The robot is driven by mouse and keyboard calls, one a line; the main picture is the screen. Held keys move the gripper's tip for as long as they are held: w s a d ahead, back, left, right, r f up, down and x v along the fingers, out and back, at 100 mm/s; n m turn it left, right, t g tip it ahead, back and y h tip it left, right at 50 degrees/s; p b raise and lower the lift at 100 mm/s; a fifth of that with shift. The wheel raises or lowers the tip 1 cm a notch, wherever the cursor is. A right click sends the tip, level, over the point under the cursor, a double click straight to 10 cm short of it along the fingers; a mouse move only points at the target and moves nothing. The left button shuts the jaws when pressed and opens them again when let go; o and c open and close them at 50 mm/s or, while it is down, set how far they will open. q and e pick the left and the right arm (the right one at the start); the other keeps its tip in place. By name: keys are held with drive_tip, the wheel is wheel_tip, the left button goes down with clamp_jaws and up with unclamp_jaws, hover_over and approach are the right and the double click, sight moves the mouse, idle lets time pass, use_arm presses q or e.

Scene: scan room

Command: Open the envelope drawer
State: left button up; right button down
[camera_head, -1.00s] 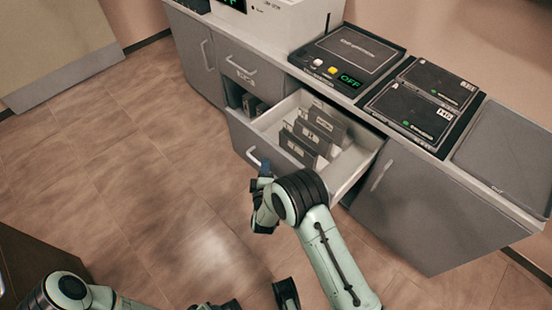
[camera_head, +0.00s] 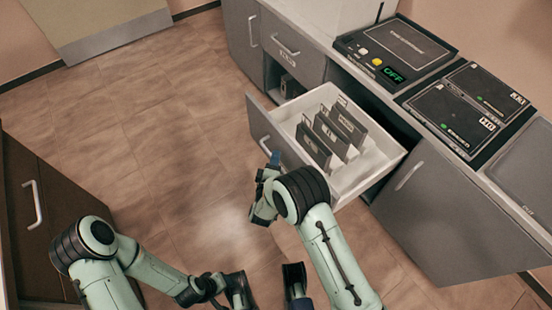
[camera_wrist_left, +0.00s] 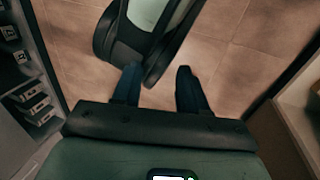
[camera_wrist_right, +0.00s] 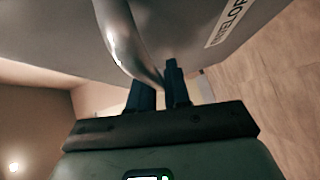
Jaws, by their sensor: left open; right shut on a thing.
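The envelope drawer (camera_head: 374,180) stands pulled out of the grey cabinet in the head view, its white inside showing several upright dark dividers with labels. My right gripper (camera_head: 268,178) is at the drawer's front. In the right wrist view, my right gripper (camera_wrist_right: 160,88) is shut on the shiny curved handle (camera_wrist_right: 122,38), beside a label (camera_wrist_right: 229,22) whose visible letters read like "ENVELOP". In the left wrist view my left gripper (camera_wrist_left: 160,90) is open, with nothing between its fingers. It is away from the drawer.
A device with an "OFF" display (camera_head: 393,75) and two dark flat units (camera_head: 452,115) sit on the counter. A closed drawer (camera_head: 290,43) is left of the open one. A brown cabinet (camera_head: 50,205) stands at left. Tiled floor (camera_head: 150,130) lies clear between.

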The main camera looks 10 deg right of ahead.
drive_tip(key=c, duration=1.2)
unclamp_jaws()
drive_tip(key=shift+s, duration=0.1)
use_arm(q)
drive_tip(key=shift+g, duration=0.5)
drive_tip(key=s+r, duration=0.1)
drive_tip(key=s+d+p, duration=0.1)
drive_tip(key=s+r+p, duration=0.1)
drive_tip(key=shift+s+d+r, duration=0.2)
drive_tip(key=shift+d+r, duration=0.1)
drive_tip(key=shift+r, duration=0.05)
use_arm(e)
drive_tip(key=v, duration=1.3)
drive_tip(key=shift+s, duration=0.1)
